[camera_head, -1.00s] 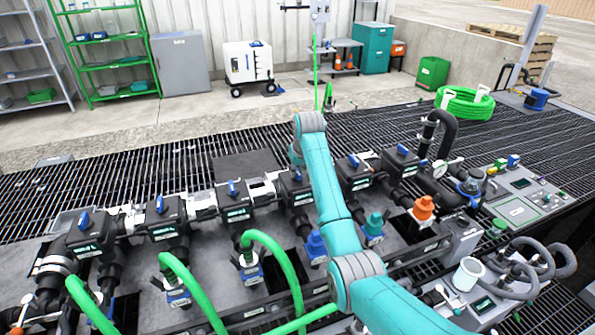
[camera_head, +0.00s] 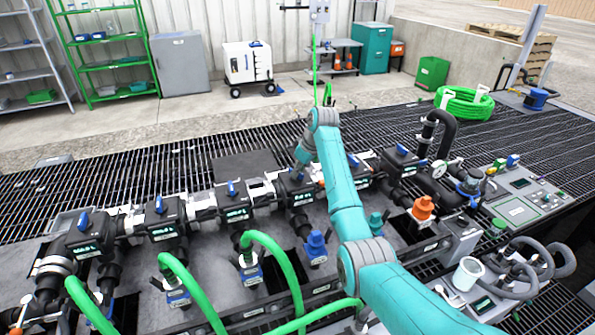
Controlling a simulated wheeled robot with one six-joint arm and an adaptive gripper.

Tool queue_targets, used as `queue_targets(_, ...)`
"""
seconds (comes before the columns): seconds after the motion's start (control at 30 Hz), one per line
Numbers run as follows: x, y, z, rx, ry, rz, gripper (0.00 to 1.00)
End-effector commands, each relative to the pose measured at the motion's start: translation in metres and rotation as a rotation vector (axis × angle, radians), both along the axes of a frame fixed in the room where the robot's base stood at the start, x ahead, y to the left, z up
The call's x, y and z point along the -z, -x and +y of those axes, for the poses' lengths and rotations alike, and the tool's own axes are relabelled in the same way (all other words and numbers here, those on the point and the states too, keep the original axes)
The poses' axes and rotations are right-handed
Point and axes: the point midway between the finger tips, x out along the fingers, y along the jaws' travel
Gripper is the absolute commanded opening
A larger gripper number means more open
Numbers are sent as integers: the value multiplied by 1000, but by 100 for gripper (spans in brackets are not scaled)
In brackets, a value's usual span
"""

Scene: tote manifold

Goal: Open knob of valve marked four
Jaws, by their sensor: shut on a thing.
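A row of black valve boxes with blue knobs runs along the manifold. The fourth box from the left (camera_head: 297,188) has a green-lit label on its front, too small to read. My gripper (camera_head: 298,173) is at the top of this box and shut on its blue knob. My wrist and fingers hide most of that knob, so its angle cannot be told. The neighbouring boxes with blue knobs show to the left (camera_head: 234,202) and to the right (camera_head: 402,158).
Green hoses (camera_head: 272,247) loop up in front of the left boxes. Blue, teal and orange fittings (camera_head: 422,208) stand in front of the right boxes. A black pipe with a gauge (camera_head: 438,170) rises at the right end. The grating behind the row is mostly clear.

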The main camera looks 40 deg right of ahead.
Motion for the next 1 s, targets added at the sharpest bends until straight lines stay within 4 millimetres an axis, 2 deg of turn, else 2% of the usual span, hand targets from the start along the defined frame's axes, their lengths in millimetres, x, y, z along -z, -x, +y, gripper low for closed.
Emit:
queue_targets(0.7,-1,-3,-4,-673,-3,2,0)
queue_targets(1.0,0,-4,-4,-882,-2,2,0)
